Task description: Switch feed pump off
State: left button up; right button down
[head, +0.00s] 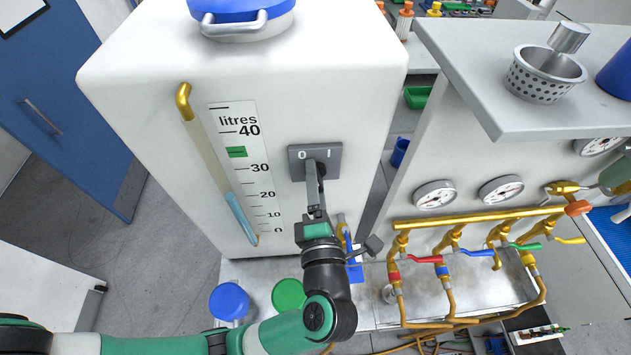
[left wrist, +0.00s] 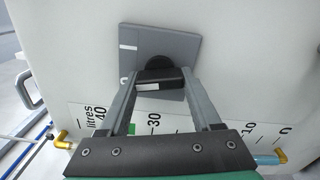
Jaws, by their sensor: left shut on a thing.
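The pump switch is a grey plate (head: 298,170) on the front of the white tank, marked 0 at upper left and I at upper right. It also shows at the top of the left wrist view (left wrist: 140,40). Its black knob (left wrist: 157,60) sits in the middle of the plate. My left gripper (head: 315,180) reaches up to the plate from below, with its fingers shut on the knob's dark bar, which has a white mark. The fingers partly hide the knob in the head view, so I cannot tell which mark it points to. My right gripper is not in view.
A litre scale (head: 240,170) and brass-ended sight tube (head: 205,155) are left of the switch. A blue lid (head: 240,10) tops the tank. Brass pipes (head: 480,217) with coloured valve levers and gauges (head: 434,195) stand at right. Blue and green round objects are below.

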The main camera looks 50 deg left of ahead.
pick_arm(q)
jog(key=shift+n+b, duration=0.6)
jog(key=shift+n, duration=1)
jog(key=o, duration=1.4)
jog(key=shift+d, duration=0.1)
jog(key=b+v, duration=0.2)
jog(key=v, duration=0.9)
jog(key=shift+s+d, duration=0.15)
jog(key=shift+s, duration=0.1)
